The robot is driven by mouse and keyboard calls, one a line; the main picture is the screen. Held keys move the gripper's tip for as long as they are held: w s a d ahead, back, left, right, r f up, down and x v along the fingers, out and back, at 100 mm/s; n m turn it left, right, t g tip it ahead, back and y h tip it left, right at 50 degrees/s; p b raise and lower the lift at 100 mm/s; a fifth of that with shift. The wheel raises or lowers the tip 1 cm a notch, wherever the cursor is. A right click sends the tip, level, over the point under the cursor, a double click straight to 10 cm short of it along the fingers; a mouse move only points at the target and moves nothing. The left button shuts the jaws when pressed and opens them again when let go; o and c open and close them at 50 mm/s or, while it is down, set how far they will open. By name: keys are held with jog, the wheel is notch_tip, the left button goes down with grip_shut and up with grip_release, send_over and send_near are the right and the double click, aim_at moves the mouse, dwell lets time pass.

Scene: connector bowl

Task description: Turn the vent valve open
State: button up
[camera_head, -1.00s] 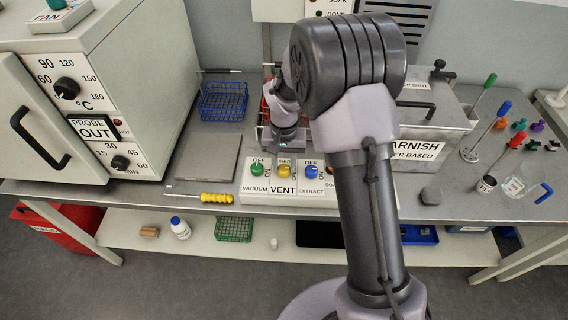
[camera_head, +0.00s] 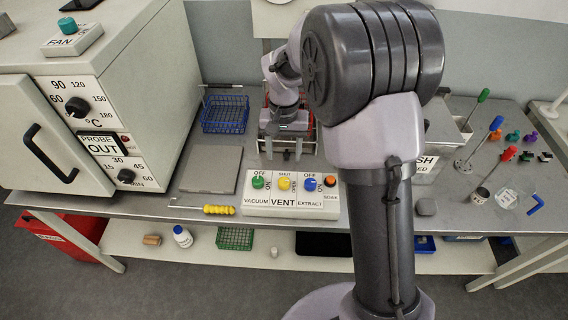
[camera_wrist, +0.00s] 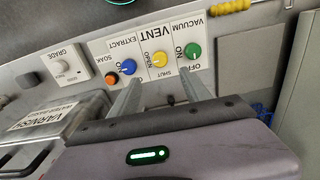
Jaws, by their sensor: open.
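The vent valve is a yellow knob (camera_head: 284,183) in the middle of a white panel (camera_head: 290,208), above the word VENT and between a green knob (camera_head: 258,182) and a blue knob (camera_head: 311,184). It also shows in the wrist view as a yellow knob (camera_wrist: 159,60), with SHUT and OPEN labels around it. I cannot tell surely which label its pointer faces. My gripper (camera_head: 288,150) is open and empty, behind the panel and apart from the knob. In the wrist view, the two fingers of my gripper (camera_wrist: 163,80) stand apart, with the yellow knob beyond the gap.
An orange SOAK button (camera_head: 330,180) sits at the panel's right end. A grey plate (camera_head: 210,170) and a yellow-handled tool (camera_head: 218,210) lie to the left. A blue basket (camera_head: 225,113) stands behind. A varnish box (camera_wrist: 50,115) is close by in the wrist view.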

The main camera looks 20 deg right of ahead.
notch_tip(320, 180, up, 6)
jog(key=shift+f+p, duration=0.15)
jog(key=shift+p, duration=0.4)
jog(key=s+a+r+t+y+b, duration=0.1)
jog(key=s+r+t+b, duration=0.1)
jog(key=s+r, duration=0.35)
jog(key=s+a+r+t+b, duration=0.1)
jog(key=s+r+b, duration=0.2)
jog(key=s, duration=0.6)
jog(key=s+a+f+t+y+b, duration=0.1)
jog(key=s+a+f+t, duration=0.1)
jog(key=s, duration=0.9)
jog(key=shift+f+m+t+b, duration=0.25)
jog(key=shift+m+t+b, duration=0.05)
jog(key=shift+t, duration=0.1)
